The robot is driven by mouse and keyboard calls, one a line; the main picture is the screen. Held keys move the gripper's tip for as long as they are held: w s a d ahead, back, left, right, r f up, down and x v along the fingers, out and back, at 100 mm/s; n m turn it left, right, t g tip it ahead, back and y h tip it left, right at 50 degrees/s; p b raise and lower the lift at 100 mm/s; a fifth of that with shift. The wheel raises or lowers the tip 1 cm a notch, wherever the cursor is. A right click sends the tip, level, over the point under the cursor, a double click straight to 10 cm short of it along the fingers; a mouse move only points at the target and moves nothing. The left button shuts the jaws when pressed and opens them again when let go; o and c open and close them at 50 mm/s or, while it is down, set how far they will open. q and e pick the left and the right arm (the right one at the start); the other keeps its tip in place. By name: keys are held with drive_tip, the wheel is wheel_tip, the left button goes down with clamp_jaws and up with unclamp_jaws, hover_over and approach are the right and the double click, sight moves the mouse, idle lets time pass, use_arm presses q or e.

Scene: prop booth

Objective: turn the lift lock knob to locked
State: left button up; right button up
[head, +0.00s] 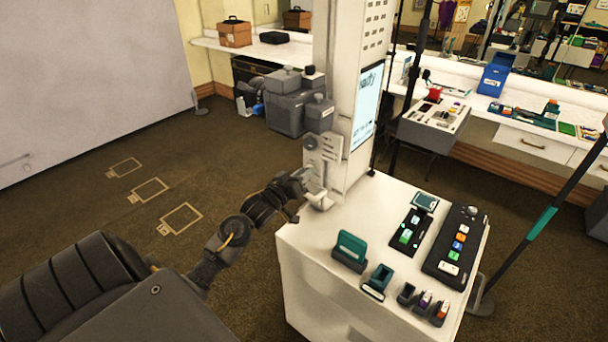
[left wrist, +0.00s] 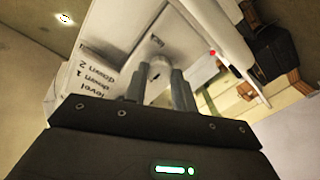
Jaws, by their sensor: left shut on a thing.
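The lift column (head: 340,95) stands at the back left corner of the white counter, with a grey lock fitting (head: 323,148) on its side. My left gripper (head: 312,184) reaches in from the left to the lower part of this fitting. In the left wrist view its two grey fingers (left wrist: 158,88) are shut on a pale knob (left wrist: 157,68) on a light panel (left wrist: 118,50). The panel carries upside-down lettering with "level", "1", "2" and "down". The knob's turned position is hard to tell, since the fingers cover its sides. My right gripper is not in view.
The white counter (head: 312,243) holds a teal-and-dark holder (head: 350,250), a black button panel (head: 457,245) and several small items. Grey cases (head: 290,103) stand behind the column. A slanted dark pole (head: 550,210) rises at the right. The floor at left is open.

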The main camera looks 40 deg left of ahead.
use_arm(q)
drive_tip(key=shift+m, duration=0.3)
drive_tip(key=m, duration=0.2)
drive_tip(key=shift+m+p, duration=0.3)
drive_tip(key=m, duration=0.5)
drive_tip(key=shift+f+m, duration=0.1)
drive_tip(key=shift+m, duration=0.2)
drive_tip(key=m, duration=0.5)
drive_tip(key=shift+m, duration=0.3)
drive_tip(key=shift+m+h+b, duration=0.3)
drive_tip(key=shift+m+b, duration=0.05)
drive_tip(key=shift+m, duration=1.55)
drive_tip(key=o, duration=1)
drive_tip(key=shift+s, duration=0.1)
